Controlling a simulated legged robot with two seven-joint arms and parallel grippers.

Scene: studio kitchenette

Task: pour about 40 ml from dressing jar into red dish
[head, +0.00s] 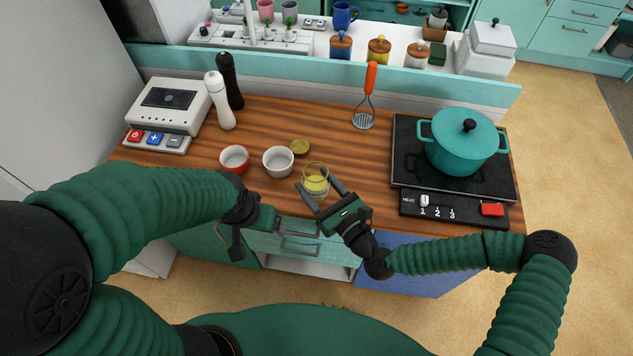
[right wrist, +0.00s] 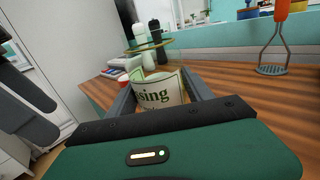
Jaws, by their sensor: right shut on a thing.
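The dressing jar (head: 315,182) is clear glass with yellowish contents. It is between the fingers of my right gripper (head: 321,191), which is shut on it near the counter's front edge. The right wrist view shows its label (right wrist: 157,92), partly reading "sing", and its open rim. The jar looks roughly upright; whether its base touches the counter is unclear. The red dish (head: 234,160), red outside and white inside, stands left of the jar, beyond a white dish (head: 278,162). My left gripper is near the front edge, empty, its two dark fingers (right wrist: 28,103) apart.
A gold lid (head: 300,146) lies behind the white dish. White and black mills (head: 219,100) stand at the back left beside a button device (head: 166,107). A teal pot (head: 464,143) sits on the hob at right.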

